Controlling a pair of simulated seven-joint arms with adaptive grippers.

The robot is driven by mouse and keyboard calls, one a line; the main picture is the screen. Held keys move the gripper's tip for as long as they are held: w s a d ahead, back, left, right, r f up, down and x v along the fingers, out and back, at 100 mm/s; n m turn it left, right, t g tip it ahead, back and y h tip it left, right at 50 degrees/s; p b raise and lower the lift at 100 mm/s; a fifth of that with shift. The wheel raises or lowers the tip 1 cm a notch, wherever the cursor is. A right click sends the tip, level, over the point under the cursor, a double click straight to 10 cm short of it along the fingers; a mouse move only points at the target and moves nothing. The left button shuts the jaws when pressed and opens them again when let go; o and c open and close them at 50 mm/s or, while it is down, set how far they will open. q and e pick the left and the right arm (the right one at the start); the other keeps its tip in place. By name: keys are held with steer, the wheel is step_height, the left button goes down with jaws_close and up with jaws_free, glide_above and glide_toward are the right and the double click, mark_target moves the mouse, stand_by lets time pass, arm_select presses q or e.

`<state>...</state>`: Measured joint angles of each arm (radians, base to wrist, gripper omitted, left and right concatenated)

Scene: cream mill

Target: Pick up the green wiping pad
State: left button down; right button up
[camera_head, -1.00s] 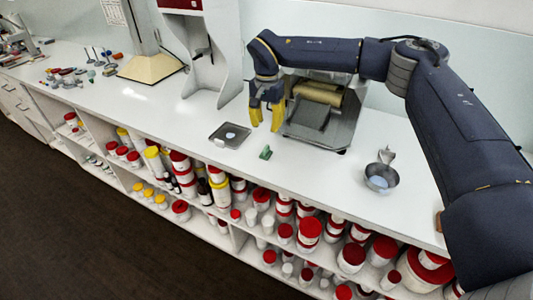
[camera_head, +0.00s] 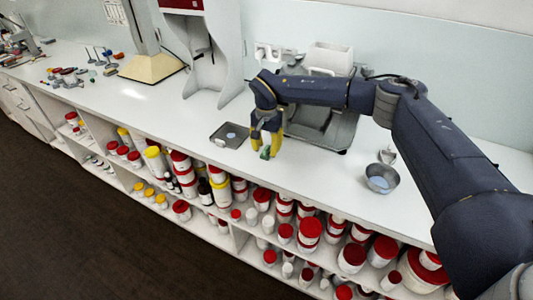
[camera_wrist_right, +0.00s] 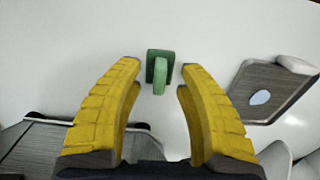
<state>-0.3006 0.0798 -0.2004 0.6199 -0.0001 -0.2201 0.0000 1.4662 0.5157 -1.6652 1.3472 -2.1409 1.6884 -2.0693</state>
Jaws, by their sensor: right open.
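The green wiping pad (camera_head: 265,153) lies on the white counter near its front edge. In the right wrist view the pad (camera_wrist_right: 160,66) has a flat base with a lighter green upright grip, and it sits just beyond and between the fingertips. My right gripper (camera_head: 266,147) has yellow fingers and points down over the pad. It is open with nothing between its fingers, as the right wrist view shows (camera_wrist_right: 159,73). The fingers partly cover the pad in the head view. My left gripper is not in view.
A grey square tray (camera_head: 229,135) with a pale round item is left of the pad. A grey machine (camera_head: 325,125) stands behind my right gripper. A metal bowl (camera_head: 381,178) is to the right. Shelves of red-lidded jars (camera_head: 310,228) are below the counter edge.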

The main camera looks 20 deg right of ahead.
steer(key=shift+f, duration=0.6)
jaws_close()
